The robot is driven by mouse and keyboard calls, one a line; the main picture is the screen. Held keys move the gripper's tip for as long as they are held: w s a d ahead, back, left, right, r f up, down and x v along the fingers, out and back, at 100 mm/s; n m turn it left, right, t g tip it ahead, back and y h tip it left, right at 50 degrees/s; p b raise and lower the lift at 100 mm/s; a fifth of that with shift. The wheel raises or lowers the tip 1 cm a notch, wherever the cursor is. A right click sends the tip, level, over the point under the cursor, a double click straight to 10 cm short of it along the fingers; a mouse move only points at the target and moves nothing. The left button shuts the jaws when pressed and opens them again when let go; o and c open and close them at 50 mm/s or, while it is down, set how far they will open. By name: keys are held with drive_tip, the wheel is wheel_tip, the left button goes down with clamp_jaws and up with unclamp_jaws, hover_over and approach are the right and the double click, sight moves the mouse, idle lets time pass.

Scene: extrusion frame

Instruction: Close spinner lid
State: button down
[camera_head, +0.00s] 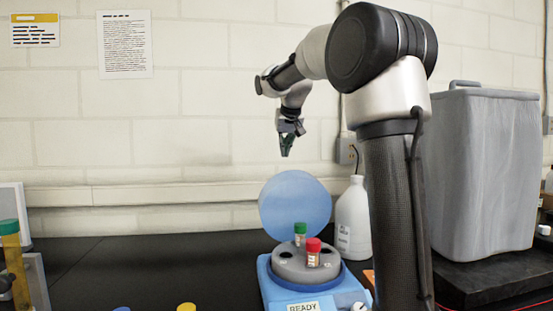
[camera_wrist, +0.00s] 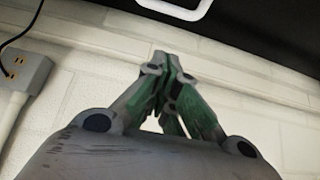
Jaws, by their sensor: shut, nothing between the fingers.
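The spinner (camera_head: 280,290) is a blue machine on the black bench, with a "READY" label on its front. Its round translucent blue lid (camera_head: 295,203) stands open and upright at the back. The grey rotor (camera_head: 290,268) holds a green-capped tube (camera_head: 300,234) and a red-capped tube (camera_head: 313,252). My gripper (camera_head: 287,152) hangs in the air above and behind the lid, close to the wall in the picture, touching nothing. In the wrist view my gripper (camera_wrist: 172,75) is shut and empty, with its green fingertips together. The spinner is not seen in the wrist view.
A white bottle (camera_head: 354,220) stands just right of the lid. A large grey bin (camera_head: 487,170) is at the right. A yellow tube with a green cap (camera_head: 13,262) is at the far left. The black bench left of the spinner is mostly clear.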

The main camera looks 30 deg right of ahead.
wheel_tip(320, 180, down, 7)
drive_tip(key=w, duration=0.1)
drive_tip(key=shift+w+d, duration=0.15)
drive_tip(key=shift+d, duration=0.1)
idle(0.3)
